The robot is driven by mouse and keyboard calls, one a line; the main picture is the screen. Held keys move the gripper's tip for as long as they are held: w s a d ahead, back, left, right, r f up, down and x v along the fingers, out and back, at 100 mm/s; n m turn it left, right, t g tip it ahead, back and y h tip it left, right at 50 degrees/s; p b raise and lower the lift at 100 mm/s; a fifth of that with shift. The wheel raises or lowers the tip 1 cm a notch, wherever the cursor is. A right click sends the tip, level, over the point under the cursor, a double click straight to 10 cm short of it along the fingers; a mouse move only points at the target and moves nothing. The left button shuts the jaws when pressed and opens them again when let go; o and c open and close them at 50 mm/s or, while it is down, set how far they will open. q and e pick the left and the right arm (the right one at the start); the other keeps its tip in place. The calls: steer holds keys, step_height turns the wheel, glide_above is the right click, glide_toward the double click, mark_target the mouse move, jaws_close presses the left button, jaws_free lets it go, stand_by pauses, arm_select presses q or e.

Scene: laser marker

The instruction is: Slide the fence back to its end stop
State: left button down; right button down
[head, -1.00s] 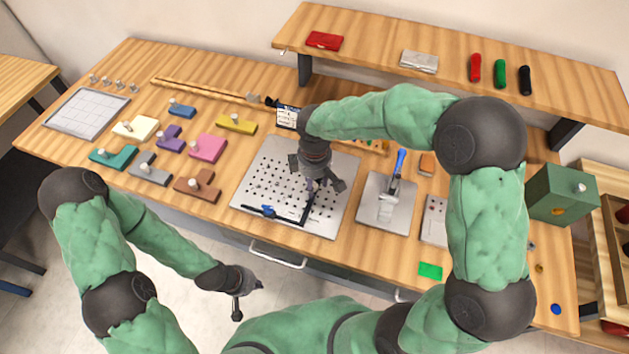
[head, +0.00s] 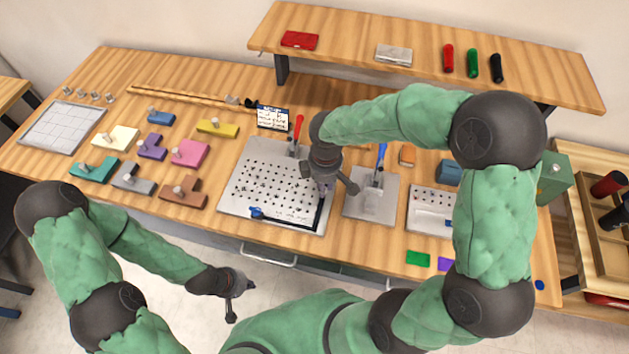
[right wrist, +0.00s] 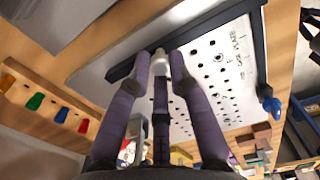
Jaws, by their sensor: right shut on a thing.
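The fence, a dark straight bar (head: 323,212), lies along the right edge of the perforated grey plate (head: 240,165). In the right wrist view the dark bar (right wrist: 202,37) crosses the plate's edge, with a pale knob (right wrist: 160,64) at it. My right gripper (head: 325,188) is over the bar, and the right wrist view shows its purple fingers (right wrist: 160,75) shut on the knob. A dark front rail with a blue knob (head: 257,212) runs along the plate's front edge. My left gripper (head: 240,301) is open and empty, in front of the table.
A red-handled clamp (head: 298,130) stands behind the plate. A blue-handled clamp on a grey base (head: 362,208) is close to its right. Several coloured blocks with knobs, such as a brown one (head: 187,196), lie to the left. A raised shelf (head: 350,40) spans the back.

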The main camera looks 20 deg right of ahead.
steer(key=shift+s+d, duration=0.15)
steer(key=c, duration=1.2)
jaws_free()
steer(key=shift+o, duration=0.3)
steer(key=shift+d, duration=0.1)
steer(key=shift+r, duration=0.1)
step_height(320, 180, up, 12)
